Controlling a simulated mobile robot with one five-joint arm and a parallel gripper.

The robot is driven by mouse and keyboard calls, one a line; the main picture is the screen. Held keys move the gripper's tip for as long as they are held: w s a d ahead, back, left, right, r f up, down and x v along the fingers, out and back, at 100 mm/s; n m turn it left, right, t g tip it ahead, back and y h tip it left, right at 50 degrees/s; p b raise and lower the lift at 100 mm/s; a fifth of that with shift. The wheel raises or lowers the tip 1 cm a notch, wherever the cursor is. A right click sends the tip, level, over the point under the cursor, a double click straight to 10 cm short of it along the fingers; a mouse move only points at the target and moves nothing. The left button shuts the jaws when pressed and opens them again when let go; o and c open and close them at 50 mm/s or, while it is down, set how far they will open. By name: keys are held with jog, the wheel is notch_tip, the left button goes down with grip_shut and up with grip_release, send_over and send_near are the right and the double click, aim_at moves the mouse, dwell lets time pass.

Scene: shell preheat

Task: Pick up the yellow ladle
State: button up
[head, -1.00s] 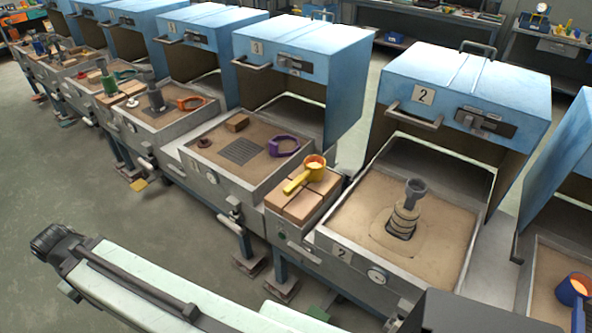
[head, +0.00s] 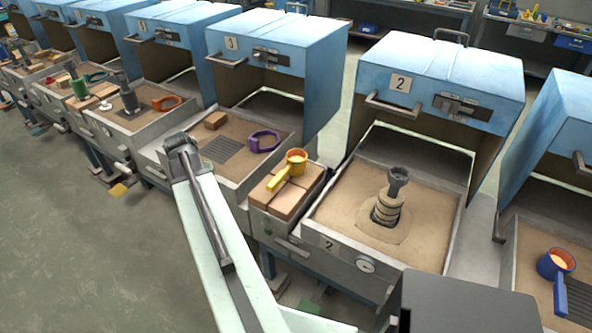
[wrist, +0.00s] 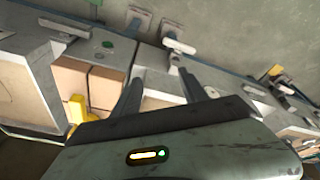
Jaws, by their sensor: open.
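The yellow ladle (head: 279,178) lies on the tan bricks between stations 3 and 2. Its cup has an orange rim with pale, glowing contents, and its handle points to the lower left. In the wrist view, part of the yellow ladle (wrist: 77,109) shows at the lower left, partly hidden by my gripper's body. My gripper (head: 181,141) is to the left of the ladle in the head view, apart from it. In the wrist view, the two fingers of my gripper (wrist: 163,84) are spread, with nothing held between them.
The tan bricks (head: 287,205) sit in a grey holder. Station 2's sand tray (head: 340,225) holds a stacked mould with a grey cup on top. Station 3's tray holds a purple clamp (head: 264,141) and a brick. A blue ladle (head: 559,279) lies at the far right. Open floor lies left.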

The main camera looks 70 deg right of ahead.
jog(key=s+d+m+h, duration=0.1)
jog(key=s+d+m, duration=0.3)
jog(key=s+d, duration=0.85)
jog(key=m+g, duration=0.2)
jog(key=m, duration=0.1)
send_over(282, 172)
jog(key=a, duration=0.2)
jog(key=shift+w+a+r, duration=0.2)
jog(key=shift+w+r, duration=0.1)
jog(key=shift+r, duration=0.05)
jog(key=shift+t, duration=0.3)
jog(key=b+x, duration=0.7)
jog(key=x, duration=0.1)
jog(key=shift+s+b, duration=0.1)
jog(key=shift+b, duration=0.25)
jog(key=shift+r, duration=0.15)
grip_shut()
